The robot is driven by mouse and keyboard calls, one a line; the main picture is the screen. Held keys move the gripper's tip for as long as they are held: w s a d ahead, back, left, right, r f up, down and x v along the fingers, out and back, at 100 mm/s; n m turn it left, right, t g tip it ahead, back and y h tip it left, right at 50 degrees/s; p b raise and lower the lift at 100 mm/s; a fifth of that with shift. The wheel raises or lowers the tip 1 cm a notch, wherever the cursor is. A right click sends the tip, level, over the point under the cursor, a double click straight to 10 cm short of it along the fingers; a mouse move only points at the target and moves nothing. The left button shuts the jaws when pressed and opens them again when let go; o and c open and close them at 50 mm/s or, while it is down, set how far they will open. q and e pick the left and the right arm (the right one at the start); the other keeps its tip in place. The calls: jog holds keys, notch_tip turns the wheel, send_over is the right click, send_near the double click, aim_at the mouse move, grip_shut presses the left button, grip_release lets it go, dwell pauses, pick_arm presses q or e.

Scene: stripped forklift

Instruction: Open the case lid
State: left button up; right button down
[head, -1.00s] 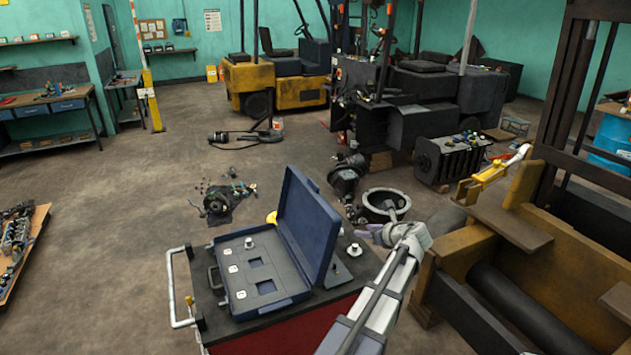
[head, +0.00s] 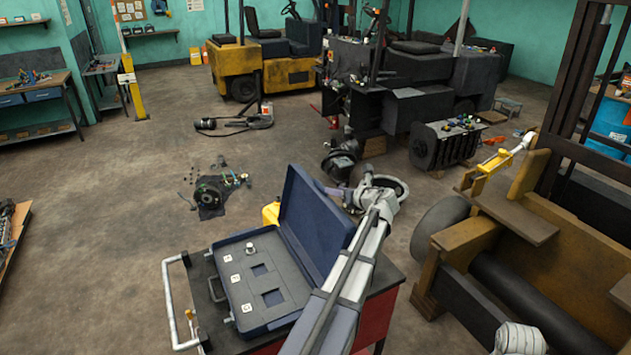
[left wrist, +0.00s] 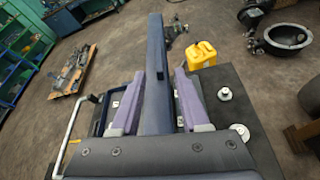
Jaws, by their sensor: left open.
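The blue-grey case (head: 232,318) lies on a dark-topped red cart in the head view, its grey insert facing up. Its lid (head: 312,222) stands raised and leans back to the right. My left gripper (head: 338,192) is at the lid's upper right edge, its arm crossing in front of the lid's right side. In the left wrist view, the lid shows edge-on (left wrist: 156,75) between the open purple fingers of my left gripper (left wrist: 158,100). I cannot tell whether the fingers touch it. My right gripper is not in view.
The red cart (head: 376,320) has a pale handle (head: 168,300) on its left. A yellow jug (head: 270,213) stands behind the case. Loose parts (head: 212,192) lie on the floor beyond. The forklift frame (head: 500,225) fills the right. Open floor lies to the left.

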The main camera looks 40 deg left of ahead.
aim_at(323, 186)
pick_arm(q)
jog(key=shift+w+a, duration=0.1)
jog(key=shift+a, duration=0.2)
jog(key=shift+d+r, duration=0.1)
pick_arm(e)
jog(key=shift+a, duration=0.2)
pick_arm(q)
jog(key=b+x, duration=0.3)
jog(key=x, duration=0.4)
jog(key=shift+w+a, duration=0.1)
jog(key=shift+a, duration=0.25)
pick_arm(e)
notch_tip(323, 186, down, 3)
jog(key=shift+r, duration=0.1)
pick_arm(q)
jog(key=shift+c, duration=0.2)
grip_shut()
dwell(0.3)
